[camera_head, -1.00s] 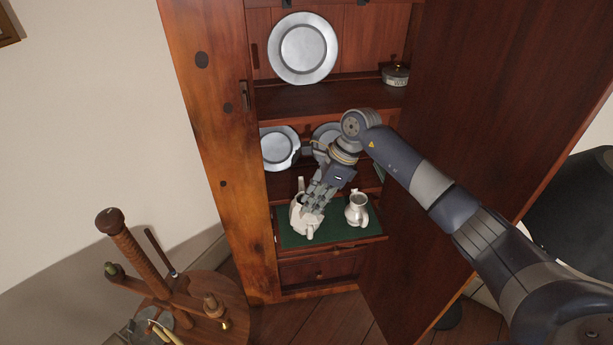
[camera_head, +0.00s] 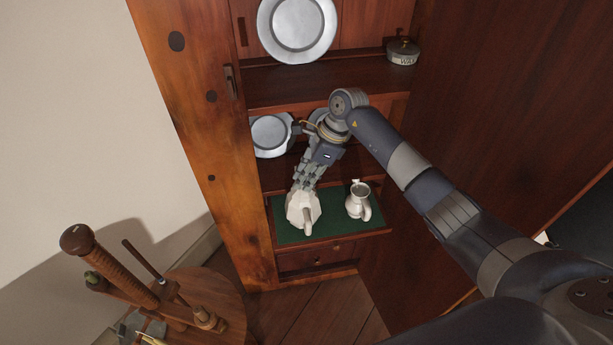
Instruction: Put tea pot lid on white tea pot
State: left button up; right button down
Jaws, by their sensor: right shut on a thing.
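The white tea pot (camera_head: 304,215) stands on the green pull-out shelf (camera_head: 335,222) of the cabinet, with one side part pointing toward me. My right gripper (camera_head: 304,192) reaches down from above and is right over the top of the tea pot. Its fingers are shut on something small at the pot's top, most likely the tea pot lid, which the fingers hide. I cannot tell whether the lid touches the pot's rim. My left gripper is not in view.
A white jug (camera_head: 358,203) stands close to the right of the tea pot. Pewter plates (camera_head: 297,28) lean on the shelves above, and a small lidded pot (camera_head: 402,52) sits upper right. The open cabinet door (camera_head: 460,130) is on the right. A wooden spinning wheel (camera_head: 120,262) stands lower left.

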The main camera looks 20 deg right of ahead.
jog(key=c, duration=1.5)
grip_release()
jog(key=shift+f, duration=0.1)
jog(key=shift+a, duration=0.1)
jog(key=shift+r, duration=0.4)
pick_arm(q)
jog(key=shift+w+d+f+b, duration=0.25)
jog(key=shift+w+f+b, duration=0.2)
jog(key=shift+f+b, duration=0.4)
pick_arm(e)
jog(key=v, duration=0.7)
